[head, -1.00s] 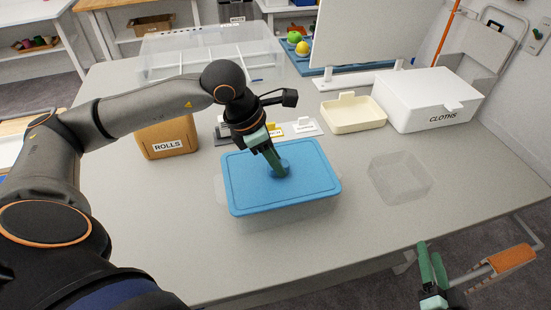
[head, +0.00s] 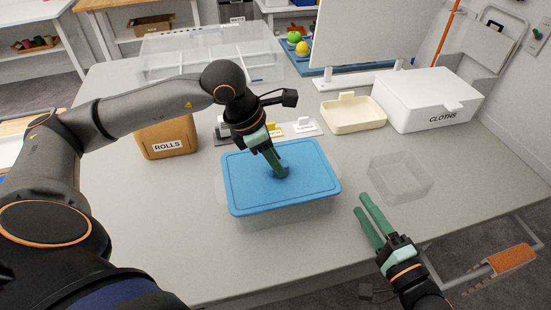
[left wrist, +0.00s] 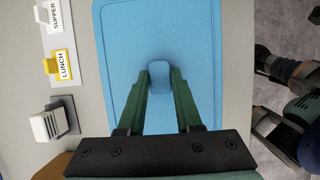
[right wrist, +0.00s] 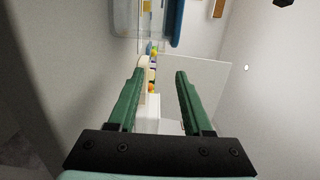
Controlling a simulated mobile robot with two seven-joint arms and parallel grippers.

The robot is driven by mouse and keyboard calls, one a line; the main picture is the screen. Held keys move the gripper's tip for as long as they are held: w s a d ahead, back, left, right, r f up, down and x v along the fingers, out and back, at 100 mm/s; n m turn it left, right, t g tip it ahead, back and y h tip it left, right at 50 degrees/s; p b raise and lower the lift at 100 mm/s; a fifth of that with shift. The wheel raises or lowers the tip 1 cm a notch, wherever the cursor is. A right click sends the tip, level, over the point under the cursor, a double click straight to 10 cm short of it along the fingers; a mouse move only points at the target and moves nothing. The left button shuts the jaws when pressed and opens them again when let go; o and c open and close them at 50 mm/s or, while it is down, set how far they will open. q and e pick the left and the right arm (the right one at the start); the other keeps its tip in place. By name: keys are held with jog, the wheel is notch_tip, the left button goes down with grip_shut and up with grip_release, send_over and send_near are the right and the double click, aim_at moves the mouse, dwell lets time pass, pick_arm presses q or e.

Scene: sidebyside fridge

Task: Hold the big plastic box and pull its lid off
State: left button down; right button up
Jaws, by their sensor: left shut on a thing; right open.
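The big plastic box (head: 290,217) is clear and stands on the table with its blue lid (head: 250,190) on top. The lid also fills the middle of the left wrist view (left wrist: 188,40). My left gripper (head: 279,170) is above the lid, shut on the raised blue knob (left wrist: 159,75) at the lid's middle. The lid sits on the box rim. My right gripper (head: 366,220) is open and empty, to the right of the box and apart from it, over the table's front edge. In the right wrist view nothing is between its fingers (right wrist: 160,75).
A small clear container (head: 400,177) stands right of the box. Behind are a brown ROLLS box (head: 167,138), label cards (head: 304,126), a cream tray (head: 353,113), a white CLOTHS box (head: 430,100) and a large clear divided box (head: 210,52). The table between box and right gripper is clear.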

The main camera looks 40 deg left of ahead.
aim_at(339, 171)
jog(key=x, duration=1.1)
jog(key=shift+w+a, duration=0.2)
jog(key=shift+a, duration=0.15)
jog(key=shift+c, duration=0.2)
grip_shut()
dwell(1.5)
jog(key=shift+o, duration=0.2)
grip_release()
jog(key=shift+d, duration=0.1)
jog(key=shift+v, duration=0.9)
